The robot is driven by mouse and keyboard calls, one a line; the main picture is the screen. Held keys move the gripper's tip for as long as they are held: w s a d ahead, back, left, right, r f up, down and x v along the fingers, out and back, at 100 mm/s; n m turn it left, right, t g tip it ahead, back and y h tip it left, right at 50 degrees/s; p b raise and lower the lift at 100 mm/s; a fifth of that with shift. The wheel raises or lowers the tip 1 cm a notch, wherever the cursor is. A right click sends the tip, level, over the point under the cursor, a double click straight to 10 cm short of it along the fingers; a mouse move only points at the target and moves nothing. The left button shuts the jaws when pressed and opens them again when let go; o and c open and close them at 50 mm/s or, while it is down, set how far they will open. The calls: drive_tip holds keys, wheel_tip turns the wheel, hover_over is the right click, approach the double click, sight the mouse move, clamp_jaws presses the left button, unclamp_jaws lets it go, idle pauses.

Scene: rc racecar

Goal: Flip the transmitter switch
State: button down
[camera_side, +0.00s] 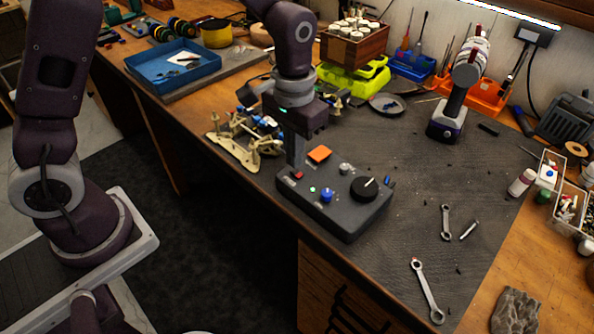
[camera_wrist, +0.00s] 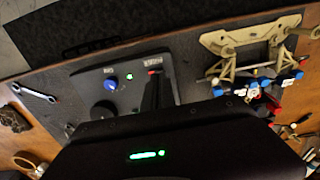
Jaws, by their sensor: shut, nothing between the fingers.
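The transmitter (camera_side: 345,221) is a dark box on the grey mat, with a black dial (camera_side: 365,189), a blue knob (camera_side: 327,195), a lit green light (camera_side: 312,189), an orange patch (camera_side: 319,154) and a small red switch (camera_side: 298,175). My gripper (camera_side: 296,168) points down with its fingers shut and empty, at the red switch's end of the box. In the wrist view the box (camera_wrist: 135,72) shows the blue knob, the green light and the red switch (camera_wrist: 153,72) right by my fingertips (camera_wrist: 154,80). I cannot tell whether they touch it.
A tan car chassis (camera_side: 240,140) stands left of the box, close to my gripper. Two wrenches (camera_side: 427,290) lie to the right. A cordless drill (camera_side: 460,90) stands behind. The mat between the box and wrenches is mostly clear.

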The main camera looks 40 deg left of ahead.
drive_tip(key=shift+f, duration=0.9)
idle(0.3)
drive_tip(key=shift+r, duration=3.5)
drive_tip(key=s+a+r+t, duration=0.3)
drive_tip(key=s+a+r, duration=0.1)
drive_tip(key=s+r, duration=0.5)
drive_tip(key=s+a+r+t, duration=0.2)
drive_tip(key=s, duration=0.9)
drive_tip(key=shift+t, duration=0.3)
